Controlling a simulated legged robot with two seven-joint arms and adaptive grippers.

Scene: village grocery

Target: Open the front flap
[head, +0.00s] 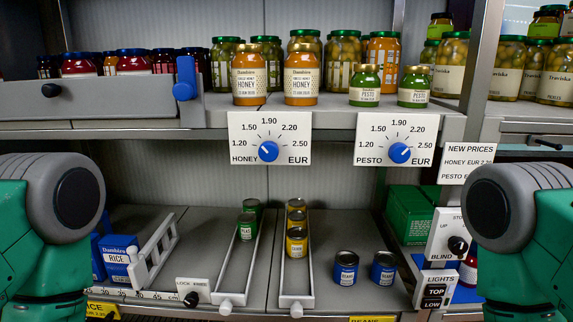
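A long grey front panel (100,100), which looks like the front flap, stands upright along the upper left shelf edge, before a row of red-lidded jars (133,62). A black knob (51,90) sits on its left part. A blue lever (186,78) stands upright at its right end. The panel looks shut. Neither of my grippers is in view; only green and grey links of my arms show at the left and right edges, apart from the panel.
Honey jars (249,73) and pesto jars (365,86) stand right of the lever, above price dials (268,151). Below are rice boxes (119,256), a white rack (153,252), cans (345,267) and a switch panel (447,238). The lower shelf is partly bare.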

